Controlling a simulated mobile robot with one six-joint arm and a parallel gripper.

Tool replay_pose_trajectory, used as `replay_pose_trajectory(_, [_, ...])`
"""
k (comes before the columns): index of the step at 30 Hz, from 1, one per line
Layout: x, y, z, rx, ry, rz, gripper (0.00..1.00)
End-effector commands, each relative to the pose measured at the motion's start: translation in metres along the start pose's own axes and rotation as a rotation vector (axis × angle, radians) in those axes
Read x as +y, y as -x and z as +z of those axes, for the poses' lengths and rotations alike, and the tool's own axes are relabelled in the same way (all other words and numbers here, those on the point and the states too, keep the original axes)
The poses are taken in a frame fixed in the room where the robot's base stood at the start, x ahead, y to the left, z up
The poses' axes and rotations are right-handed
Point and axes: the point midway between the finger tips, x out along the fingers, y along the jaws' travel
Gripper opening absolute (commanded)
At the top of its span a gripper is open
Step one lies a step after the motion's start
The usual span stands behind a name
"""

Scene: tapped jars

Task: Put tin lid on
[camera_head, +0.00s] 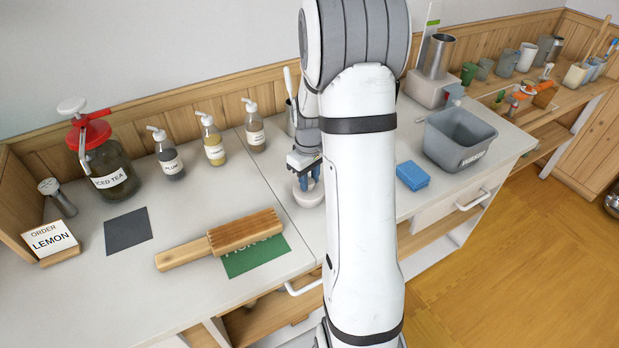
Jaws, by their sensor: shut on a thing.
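My gripper (306,172) points down over the counter in the middle of the view, partly behind my own white arm. Its blue fingers are shut on the top of a small pale round thing (309,194), which looks like the tin lid. Its right side is hidden by my arm. I cannot tell whether it rests on a tin or on the counter. No separate open tin shows clearly.
Several pump bottles (214,148) and a red-topped iced tea jar (105,165) stand along the back. A wooden paddle (225,240) lies on a green mat (262,262). A blue sponge (412,175) and grey tub (455,135) are to the right.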

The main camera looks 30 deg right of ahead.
Motion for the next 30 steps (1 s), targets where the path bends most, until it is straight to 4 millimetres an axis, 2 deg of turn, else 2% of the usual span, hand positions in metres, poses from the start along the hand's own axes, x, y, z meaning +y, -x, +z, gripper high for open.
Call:
replay_pose_trajectory(5, [0.0, 0.0, 0.0, 0.0, 0.0, 0.0, 0.05])
replay_pose_trajectory(6, [0.0, 0.0, 0.0, 0.0, 0.0, 0.0, 0.3])
replay_pose_trajectory(14, [0.0, 0.0, 0.0, 0.0, 0.0, 0.0, 0.52])
replay_pose_trajectory(23, [0.0, 0.004, 0.0, 0.001, 0.0, 0.001, 0.53])
replay_pose_trajectory(26, [0.0, 0.015, -0.001, 0.003, 0.0, 0.002, 0.53])
replay_pose_trajectory(30, [0.001, 0.04, -0.001, 0.005, 0.0, 0.003, 0.53])
